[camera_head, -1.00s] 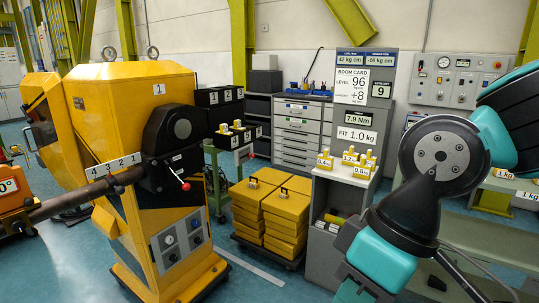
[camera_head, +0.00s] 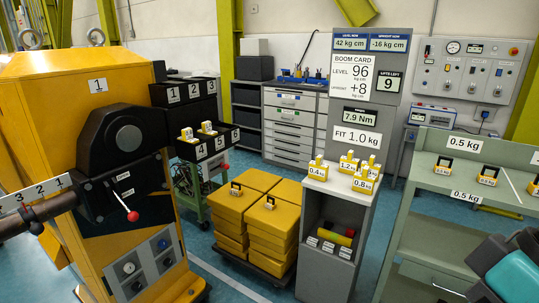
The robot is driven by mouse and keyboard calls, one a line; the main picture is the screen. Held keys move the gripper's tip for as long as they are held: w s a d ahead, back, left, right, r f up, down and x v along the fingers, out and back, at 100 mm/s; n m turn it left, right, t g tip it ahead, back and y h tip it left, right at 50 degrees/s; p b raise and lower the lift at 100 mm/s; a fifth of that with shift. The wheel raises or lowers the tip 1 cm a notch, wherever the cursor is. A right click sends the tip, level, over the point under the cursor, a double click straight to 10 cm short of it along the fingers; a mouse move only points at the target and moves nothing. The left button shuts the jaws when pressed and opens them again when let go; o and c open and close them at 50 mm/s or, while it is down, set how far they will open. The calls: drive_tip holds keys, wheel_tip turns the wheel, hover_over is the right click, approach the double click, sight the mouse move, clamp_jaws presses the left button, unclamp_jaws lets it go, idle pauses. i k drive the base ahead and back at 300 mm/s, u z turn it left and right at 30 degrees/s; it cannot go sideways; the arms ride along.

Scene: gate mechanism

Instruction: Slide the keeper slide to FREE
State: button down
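The yellow gate machine (camera_head: 60,110) stands at the left, with a black housing (camera_head: 125,140) on its side. Two small white labels sit on the housing's lower front, too small to read. A thin lever with a red knob (camera_head: 133,215) hangs below them. I cannot tell which part is the keeper slide or what position it is in. A dark boom with a white numbered strip (camera_head: 35,193) runs out to the left from the housing. My gripper is not in view. Only a teal and dark part of my arm shows at the lower right, well away from the machine.
Yellow block stacks (camera_head: 268,222) stand on a low dark pallet right of the machine. A grey stand (camera_head: 330,228) holds small yellow weights. A green shelf (camera_head: 430,190) with more weights is at the right. Blue floor lies open between machine and pallet.

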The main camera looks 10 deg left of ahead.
sight(227, 167)
drive_tip(key=i, duration=0.7)
drive_tip(key=u, duration=0.65)
drive_tip(key=i, duration=0.55)
drive_tip(key=u, duration=0.45)
